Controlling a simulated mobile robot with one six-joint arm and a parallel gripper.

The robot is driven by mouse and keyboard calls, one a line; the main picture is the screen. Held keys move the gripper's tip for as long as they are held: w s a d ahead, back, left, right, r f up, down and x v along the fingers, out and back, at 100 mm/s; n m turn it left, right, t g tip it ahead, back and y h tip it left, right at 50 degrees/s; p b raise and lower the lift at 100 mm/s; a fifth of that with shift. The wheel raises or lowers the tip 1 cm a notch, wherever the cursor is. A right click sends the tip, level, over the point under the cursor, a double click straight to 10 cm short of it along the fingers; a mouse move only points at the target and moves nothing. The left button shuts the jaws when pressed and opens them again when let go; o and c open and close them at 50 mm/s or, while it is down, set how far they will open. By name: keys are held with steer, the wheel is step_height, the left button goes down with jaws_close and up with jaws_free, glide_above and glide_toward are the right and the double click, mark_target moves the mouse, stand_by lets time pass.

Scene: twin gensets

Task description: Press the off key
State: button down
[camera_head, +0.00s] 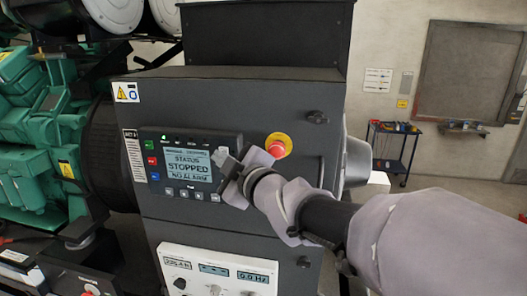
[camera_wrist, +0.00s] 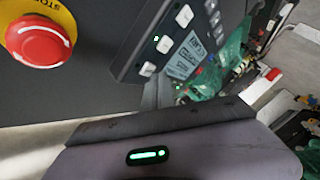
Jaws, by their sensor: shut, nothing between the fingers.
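The dark control panel (camera_head: 190,165) is on the front of the grey genset cabinet. Its screen (camera_head: 187,165) reads STATUS, STOPPED, NO ALARM. On its left side are a green key (camera_head: 150,145), a red key (camera_head: 152,160) and a blue key (camera_head: 154,176). A row of small pale keys (camera_head: 185,193) runs below the screen. Key labels are too small to read, so I cannot tell which is the off key. My gripper (camera_head: 224,160) is shut and empty at the panel's right edge; contact is unclear. The wrist view shows pale keys (camera_wrist: 164,44) beyond my gripper (camera_wrist: 152,97).
A red emergency stop button (camera_head: 278,146) on a yellow plate is just right of my gripper, also large in the wrist view (camera_wrist: 39,42). A white meter panel (camera_head: 217,272) is below. Green engine parts (camera_head: 35,130) fill the left. A cart (camera_head: 394,145) stands far right.

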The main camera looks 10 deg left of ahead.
steer(key=shift+w, duration=0.4)
stand_by(0.6)
steer(key=shift+s, duration=0.15)
steer(key=shift+s+b, duration=0.55)
steer(key=shift+s, duration=0.25)
steer(key=s+b, duration=0.1)
steer(key=s, duration=0.1)
steer(key=s+b, duration=0.1)
steer(key=s, duration=0.1)
steer(key=s+b, duration=0.1)
steer(key=s, duration=0.1)
steer(key=shift+a, duration=0.25)
